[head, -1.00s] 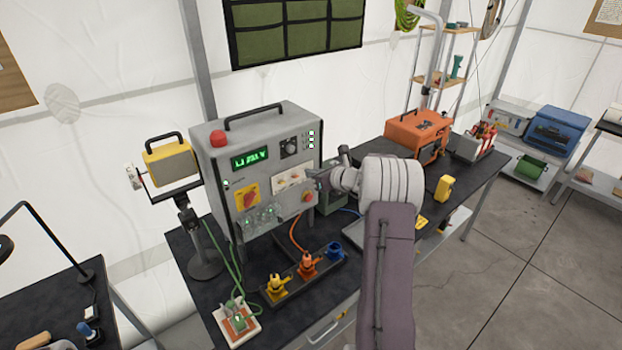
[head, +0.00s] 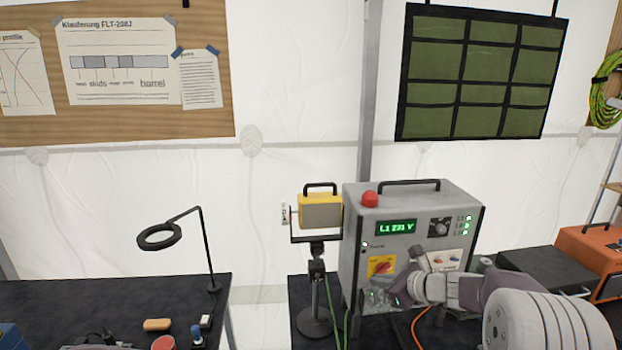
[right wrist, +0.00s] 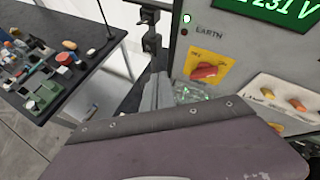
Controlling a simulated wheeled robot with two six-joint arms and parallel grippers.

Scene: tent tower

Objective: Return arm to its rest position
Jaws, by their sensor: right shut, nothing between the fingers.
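A grey control box (head: 355,225) stands on the dark bench, with a red knob on top and a green display reading L1 231 V. My right arm comes in from the right. My right gripper (head: 398,292) is shut and empty, in front of the lower panel, near the clear-covered sockets (head: 376,300) and below the red switch on its yellow plate (head: 381,266). I cannot tell whether it touches the panel. In the right wrist view, the yellow plate (right wrist: 208,70) shows close by, and my own arm link covers the lower part. My left gripper is not in view.
A yellow lamp (head: 320,212) on a stand is just left of the box. A second table (head: 110,290) with a ring lamp (head: 160,237) and small items is at the left. An orange case (head: 592,250) is at the right. A gap separates the tables.

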